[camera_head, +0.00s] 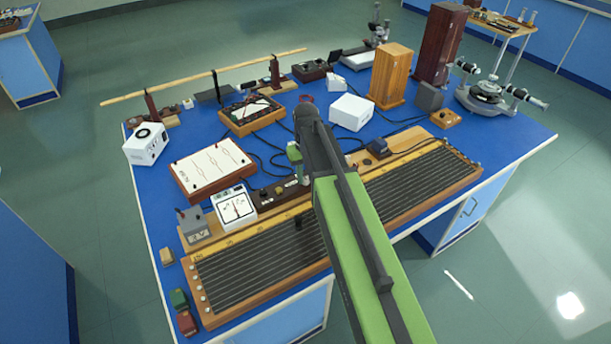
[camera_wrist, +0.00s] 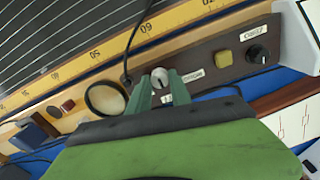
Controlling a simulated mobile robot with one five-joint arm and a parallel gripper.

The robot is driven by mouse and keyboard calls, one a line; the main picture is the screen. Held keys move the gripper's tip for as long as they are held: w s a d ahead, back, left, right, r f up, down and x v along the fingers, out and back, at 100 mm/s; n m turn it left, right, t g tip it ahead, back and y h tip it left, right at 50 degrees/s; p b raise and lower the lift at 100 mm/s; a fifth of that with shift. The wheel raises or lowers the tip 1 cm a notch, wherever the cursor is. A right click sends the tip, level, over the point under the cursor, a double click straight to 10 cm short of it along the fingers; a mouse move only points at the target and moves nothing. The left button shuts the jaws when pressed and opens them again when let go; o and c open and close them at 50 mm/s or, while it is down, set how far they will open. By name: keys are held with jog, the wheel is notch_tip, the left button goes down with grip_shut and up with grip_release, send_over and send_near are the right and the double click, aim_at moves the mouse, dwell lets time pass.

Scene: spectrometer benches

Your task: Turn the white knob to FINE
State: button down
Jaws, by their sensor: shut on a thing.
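The white knob (camera_wrist: 160,76) sits on a dark brown control panel (camera_wrist: 212,62). My gripper (camera_wrist: 162,87) has its two green fingers on either side of the knob, closed on it. A white label (camera_wrist: 191,76) stands beside the knob, and another lies partly behind a finger; I cannot read either surely. In the head view, my gripper (camera_head: 298,167) reaches down to the right part of the panel (camera_head: 268,194), and my arm hides the knob.
On the same panel are a yellowish square button (camera_wrist: 224,57) and a black knob (camera_wrist: 257,54) near another label. A long wire board (camera_head: 255,268) with a yellow scale lies in front. A white meter (camera_head: 234,208) stands at the panel's left. Loose cables run behind.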

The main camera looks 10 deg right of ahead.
aim_at(306, 178)
jog(key=m, duration=1.2)
jog(key=shift+s+m, duration=0.1)
jog(key=shift+m, duration=0.3)
dwell(0.3)
jog(key=c, duration=1.2)
grip_release()
jog(key=shift+o, duration=0.2)
notch_tip(306, 178, up, 18)
jog(key=p, duration=1.7)
jog(key=shift+f, duration=0.25)
